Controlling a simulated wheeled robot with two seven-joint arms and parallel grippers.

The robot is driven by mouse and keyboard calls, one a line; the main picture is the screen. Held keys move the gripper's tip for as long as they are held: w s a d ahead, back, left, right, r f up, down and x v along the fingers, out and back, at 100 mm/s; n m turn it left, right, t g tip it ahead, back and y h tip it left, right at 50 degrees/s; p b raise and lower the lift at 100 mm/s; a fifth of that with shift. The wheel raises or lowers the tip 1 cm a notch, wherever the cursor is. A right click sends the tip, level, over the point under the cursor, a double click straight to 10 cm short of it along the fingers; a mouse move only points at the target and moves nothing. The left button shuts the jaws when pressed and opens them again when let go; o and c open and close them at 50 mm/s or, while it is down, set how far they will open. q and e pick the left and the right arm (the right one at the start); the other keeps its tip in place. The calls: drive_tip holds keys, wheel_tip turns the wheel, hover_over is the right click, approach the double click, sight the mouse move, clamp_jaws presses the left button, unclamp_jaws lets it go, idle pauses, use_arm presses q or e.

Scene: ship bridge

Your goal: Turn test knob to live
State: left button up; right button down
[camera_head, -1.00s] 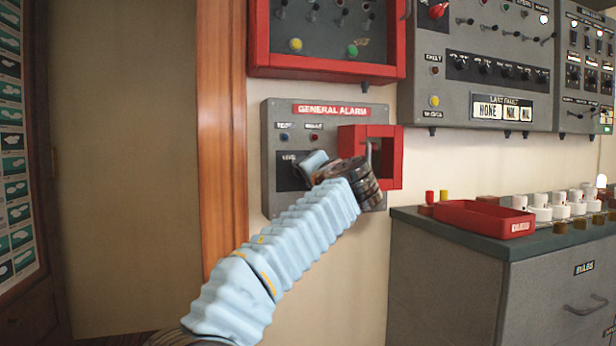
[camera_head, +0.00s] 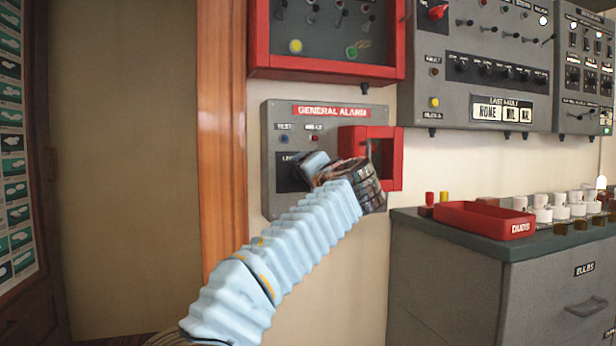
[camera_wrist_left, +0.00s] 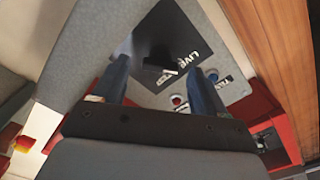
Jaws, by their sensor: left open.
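The grey General Alarm panel (camera_head: 268,190) hangs on the wall. Its black plate (camera_head: 284,180) is partly hidden by my left gripper (camera_head: 308,166). In the left wrist view the black plate (camera_wrist_left: 196,36) carries the word LIVE, and a dark knob (camera_wrist_left: 158,62) with a light mark stands on it. My left gripper (camera_wrist_left: 157,72) is open, its two blue fingers on either side of the knob. I cannot tell whether they touch it. A blue indicator (camera_head: 284,139) and a red indicator (camera_head: 314,138) sit above the plate. My right gripper is not in view.
A red guard box (camera_head: 393,160) sticks out at the panel's right, close to my wrist. A red-framed cabinet (camera_head: 325,72) is above. A grey bench (camera_head: 440,270) with a red tray (camera_head: 470,222) and several bulbs stands at right. A wooden post (camera_head: 222,130) is at left.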

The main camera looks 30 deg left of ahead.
use_arm(q)
drive_tip(key=b+v, duration=0.2)
drive_tip(key=v, duration=1.1)
